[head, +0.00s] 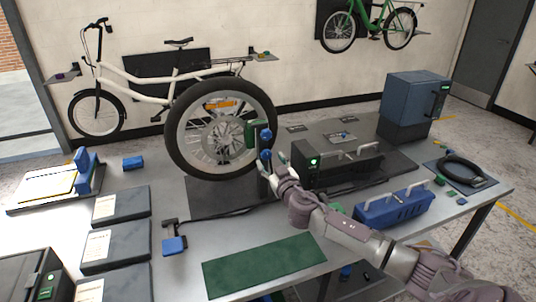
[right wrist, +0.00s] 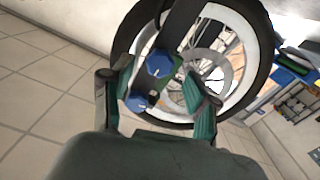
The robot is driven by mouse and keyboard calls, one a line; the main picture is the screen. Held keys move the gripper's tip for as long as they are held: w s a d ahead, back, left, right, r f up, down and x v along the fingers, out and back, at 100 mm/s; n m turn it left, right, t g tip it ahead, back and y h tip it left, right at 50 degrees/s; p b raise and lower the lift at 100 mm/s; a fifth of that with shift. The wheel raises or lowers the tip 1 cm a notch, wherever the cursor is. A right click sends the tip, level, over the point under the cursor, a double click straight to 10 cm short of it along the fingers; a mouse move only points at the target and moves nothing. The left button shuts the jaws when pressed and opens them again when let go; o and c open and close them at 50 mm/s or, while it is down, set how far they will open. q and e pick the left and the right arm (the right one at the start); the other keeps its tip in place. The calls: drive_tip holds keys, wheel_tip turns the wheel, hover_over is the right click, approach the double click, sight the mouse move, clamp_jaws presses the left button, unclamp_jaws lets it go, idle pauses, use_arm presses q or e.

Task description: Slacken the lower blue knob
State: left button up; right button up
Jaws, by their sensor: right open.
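Two blue knobs sit one above the other beside a green block at the right edge of the wheel (head: 184,128). The upper knob (head: 266,135) stands clear. The lower knob (head: 265,155) is close to my right gripper (head: 272,168), which reaches in from the right. The right wrist view shows the open fingers of the right gripper (right wrist: 152,90) spread to either side of two blue knobs, one larger (right wrist: 159,63) and one partly hidden (right wrist: 136,103). I cannot tell whether a finger touches either knob. My left gripper is not in view.
The wheel stands upright on a workbench. A black case with handles (head: 318,176) and a blue toolbox (head: 395,207) lie near my right arm. A green mat (head: 264,266) lies bare in front. Dark boxes (head: 115,244) line the left.

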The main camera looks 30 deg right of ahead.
sight(267, 156)
drive_tip(key=shift+x, duration=1.65)
clamp_jaws()
